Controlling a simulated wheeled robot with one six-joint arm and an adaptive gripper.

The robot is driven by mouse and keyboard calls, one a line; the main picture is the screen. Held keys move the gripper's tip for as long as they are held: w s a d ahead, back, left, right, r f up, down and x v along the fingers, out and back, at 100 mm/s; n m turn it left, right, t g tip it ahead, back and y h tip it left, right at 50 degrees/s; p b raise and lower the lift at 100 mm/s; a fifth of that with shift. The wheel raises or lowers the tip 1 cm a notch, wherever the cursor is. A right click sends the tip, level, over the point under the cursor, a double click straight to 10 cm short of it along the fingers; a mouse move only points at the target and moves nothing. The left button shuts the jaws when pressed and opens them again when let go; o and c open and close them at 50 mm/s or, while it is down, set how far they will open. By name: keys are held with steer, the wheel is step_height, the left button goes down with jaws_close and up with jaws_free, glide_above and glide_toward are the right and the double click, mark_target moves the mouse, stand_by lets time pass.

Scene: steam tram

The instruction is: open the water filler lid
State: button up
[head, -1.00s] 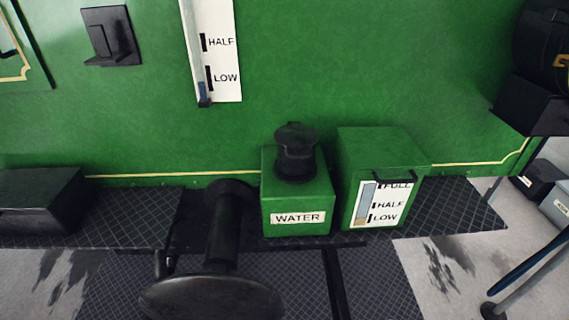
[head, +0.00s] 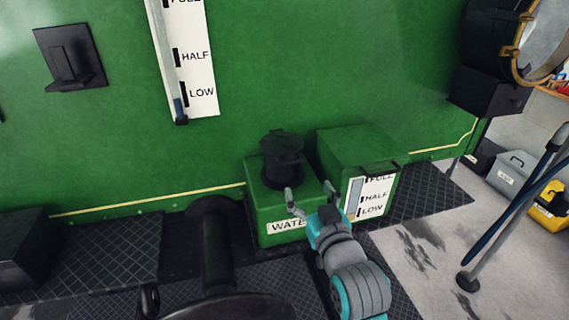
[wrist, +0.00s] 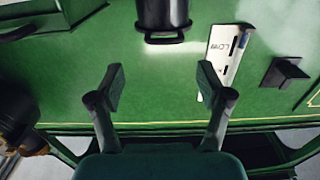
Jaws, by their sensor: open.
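The water filler is a black cylinder (head: 282,168) on top of a green box (head: 258,205) labelled WATER. Its black lid (head: 282,140) lies across the top and looks shut. In the wrist view the filler (wrist: 163,14) is at the top edge, with a small black handle loop (wrist: 164,39) at its rim. My gripper (head: 308,190) is in front of the green box, a little right of and below the filler. In the wrist view my gripper (wrist: 162,87) is open and empty, its two fingers wide apart and clear of the filler.
A white level gauge (head: 195,65) is on the green wall behind. A black post with a round plate (head: 215,245) stands at front left.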

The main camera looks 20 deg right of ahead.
mark_target(293, 163)
steer(key=w, duration=1.1)
steer(key=shift+a+r, duration=0.2)
